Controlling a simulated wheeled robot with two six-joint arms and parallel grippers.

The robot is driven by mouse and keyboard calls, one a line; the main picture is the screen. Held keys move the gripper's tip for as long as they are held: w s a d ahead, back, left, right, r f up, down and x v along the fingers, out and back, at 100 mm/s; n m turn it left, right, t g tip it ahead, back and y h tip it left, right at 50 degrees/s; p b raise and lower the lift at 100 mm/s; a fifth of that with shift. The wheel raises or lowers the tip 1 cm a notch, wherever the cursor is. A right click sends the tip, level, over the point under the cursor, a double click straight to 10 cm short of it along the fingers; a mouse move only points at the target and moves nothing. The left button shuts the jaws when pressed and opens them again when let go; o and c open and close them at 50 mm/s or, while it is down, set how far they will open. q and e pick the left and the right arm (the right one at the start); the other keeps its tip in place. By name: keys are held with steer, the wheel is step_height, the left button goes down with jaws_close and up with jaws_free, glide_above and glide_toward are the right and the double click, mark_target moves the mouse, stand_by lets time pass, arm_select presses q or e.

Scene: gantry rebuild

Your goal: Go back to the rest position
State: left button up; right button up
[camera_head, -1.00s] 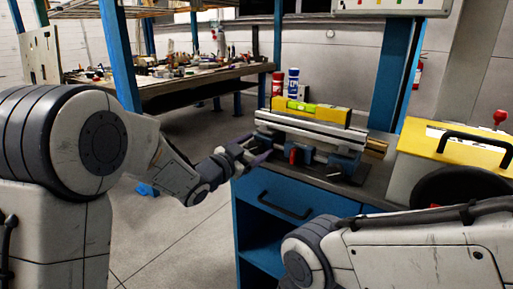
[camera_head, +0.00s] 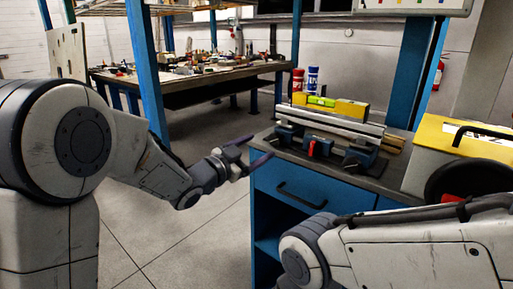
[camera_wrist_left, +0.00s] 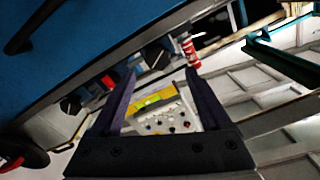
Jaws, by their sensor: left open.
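My left gripper (camera_head: 252,152) reaches in from the left and hangs at the left front edge of the blue workbench. Its two fingers are apart with nothing between them. In the left wrist view the open fingers (camera_wrist_left: 158,95) frame empty air, with a yellow level (camera_wrist_left: 154,101) beyond them. My right arm lies low at the right of the head view, and its gripper is out of the picture.
The blue cabinet bench (camera_head: 325,172) holds clamps, a metal rail (camera_head: 330,122), the yellow level (camera_head: 331,105) and red and blue cans (camera_head: 313,78). A yellow-lidded case (camera_head: 470,140) stands at the right. Open floor (camera_head: 170,240) lies left of the bench.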

arm_select(q)
steer(key=shift+d, duration=0.25)
steer(key=s+a+f+n+g+y, duration=0.1)
steer(key=s+f+n+g+y, duration=0.2)
steer(key=s+f, duration=0.4)
steer(key=s+f+n+g+y, duration=0.25)
steer(key=s+f+y, duration=0.2)
steer(key=s, duration=0.45)
steer(key=s+a+f+g+y, duration=0.15)
steer(key=s+g, duration=0.25)
steer(key=s, duration=0.6)
steer(key=s+a+f+g+y, duration=0.1)
steer(key=s+a+f+g, duration=0.25)
steer(key=s, duration=0.65)
step_height(320, 180, up, 26)
steer(key=s+p, duration=0.1)
steer(key=p, duration=2.4)
steer(key=shift+s+d+g+y, duration=0.2)
steer(key=shift+g+y, duration=0.1)
steer(key=shift+g, duration=0.1)
steer(key=shift+f, duration=0.15)
